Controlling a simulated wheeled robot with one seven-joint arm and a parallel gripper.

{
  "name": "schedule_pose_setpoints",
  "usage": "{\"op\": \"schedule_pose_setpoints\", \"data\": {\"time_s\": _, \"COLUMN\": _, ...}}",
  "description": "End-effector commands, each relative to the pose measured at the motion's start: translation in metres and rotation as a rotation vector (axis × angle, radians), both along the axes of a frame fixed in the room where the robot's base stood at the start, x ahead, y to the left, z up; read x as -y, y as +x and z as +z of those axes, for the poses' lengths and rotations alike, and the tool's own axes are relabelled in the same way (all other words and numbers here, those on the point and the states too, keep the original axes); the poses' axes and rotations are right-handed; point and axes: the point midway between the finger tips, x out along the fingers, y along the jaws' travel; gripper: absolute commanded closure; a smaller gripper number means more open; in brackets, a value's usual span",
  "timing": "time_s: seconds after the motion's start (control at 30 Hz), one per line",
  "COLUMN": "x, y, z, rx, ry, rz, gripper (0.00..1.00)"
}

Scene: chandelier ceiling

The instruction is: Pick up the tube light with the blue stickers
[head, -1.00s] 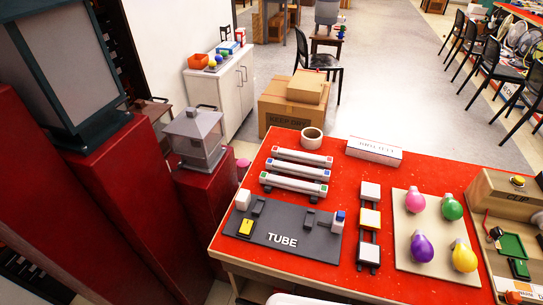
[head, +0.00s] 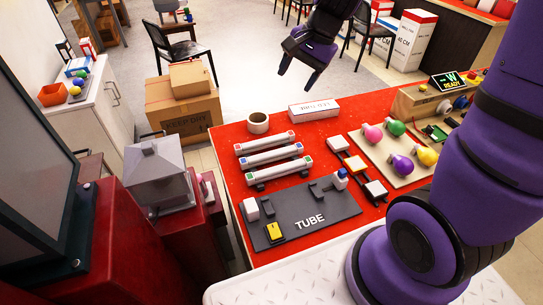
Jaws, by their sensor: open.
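Three white tube lights lie side by side on holders on the red table. The middle tube light (head: 270,155) has blue stickers at its ends. The tube light behind it (head: 264,142) has reddish stickers, and the front one (head: 278,170) has green ones. My gripper (head: 297,79) is open and empty, its fingers pointing down. In the head view it appears above and beyond the tubes, apart from them, against the grey floor.
On the red table (head: 231,133) are a grey TUBE board (head: 335,208), a tape roll (head: 258,122), a white box (head: 314,109), and a panel with coloured bulbs (head: 371,133). A grey lantern (head: 160,170) on a red pedestal stands left. Cardboard boxes (head: 185,110) stand behind.

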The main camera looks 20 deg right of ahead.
Motion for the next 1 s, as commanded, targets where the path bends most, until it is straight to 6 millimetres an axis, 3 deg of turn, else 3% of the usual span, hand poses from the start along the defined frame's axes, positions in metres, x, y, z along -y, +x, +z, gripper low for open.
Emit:
{"op": "schedule_pose_setpoints", "data": {"time_s": 0.2, "x": -0.001, "y": 0.040, "z": -0.071, "rx": -0.151, "ry": 0.068, "rz": -0.229, "gripper": 0.38}}
{"op": "schedule_pose_setpoints", "data": {"time_s": 0.5, "x": 0.004, "y": 0.070, "z": -0.171, "rx": -0.329, "ry": 0.105, "rz": -0.533, "gripper": 0.38}}
{"op": "schedule_pose_setpoints", "data": {"time_s": 0.63, "x": 0.007, "y": 0.075, "z": -0.200, "rx": -0.375, "ry": 0.107, "rz": -0.618, "gripper": 0.38}}
{"op": "schedule_pose_setpoints", "data": {"time_s": 1.0, "x": -0.002, "y": 0.076, "z": -0.246, "rx": -0.406, "ry": 0.106, "rz": -0.675, "gripper": 0.38}}
